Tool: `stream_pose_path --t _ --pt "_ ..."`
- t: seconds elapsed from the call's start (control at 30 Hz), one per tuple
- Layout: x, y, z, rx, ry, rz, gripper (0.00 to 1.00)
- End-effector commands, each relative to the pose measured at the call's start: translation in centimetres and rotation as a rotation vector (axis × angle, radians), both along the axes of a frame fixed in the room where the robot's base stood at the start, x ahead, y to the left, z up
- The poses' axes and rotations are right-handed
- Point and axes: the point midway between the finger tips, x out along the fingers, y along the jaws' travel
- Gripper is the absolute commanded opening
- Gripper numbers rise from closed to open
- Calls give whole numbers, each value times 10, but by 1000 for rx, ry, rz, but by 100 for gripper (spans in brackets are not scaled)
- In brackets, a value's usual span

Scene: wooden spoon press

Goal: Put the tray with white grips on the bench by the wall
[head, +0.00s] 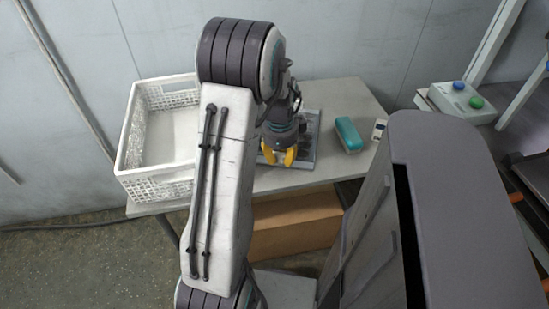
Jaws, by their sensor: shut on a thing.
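A flat dark grey tray (309,149) with a lighter rim is at the middle of the light grey bench (345,100) by the wall. My arm and gripper hide much of it, and I cannot make out its white grips. My gripper (277,158) reaches down over the near left part of the tray, its yellow fingertips shut on it. The tray looks level; I cannot tell whether it rests on the bench or hangs just above it.
A white perforated basket (153,186) stands at the bench's left end. A teal case (348,135) and a small white item (379,130) lie to the tray's right. A grey cabinet (465,200) stands front right. A cardboard box (300,222) sits under the bench. The bench's back right is clear.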

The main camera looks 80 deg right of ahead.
Motion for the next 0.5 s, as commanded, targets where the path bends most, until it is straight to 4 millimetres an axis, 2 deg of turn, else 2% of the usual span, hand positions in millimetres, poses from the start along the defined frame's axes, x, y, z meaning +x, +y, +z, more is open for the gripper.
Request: stream_pose_path --t 0.17,0.2,0.4,0.5 --pt "0 0 1 -1 0 0 0" --pt "0 1 0 2 0 0 29" --pt "0 1 0 2 0 0 46" --pt "0 0 1 2 0 1 46"
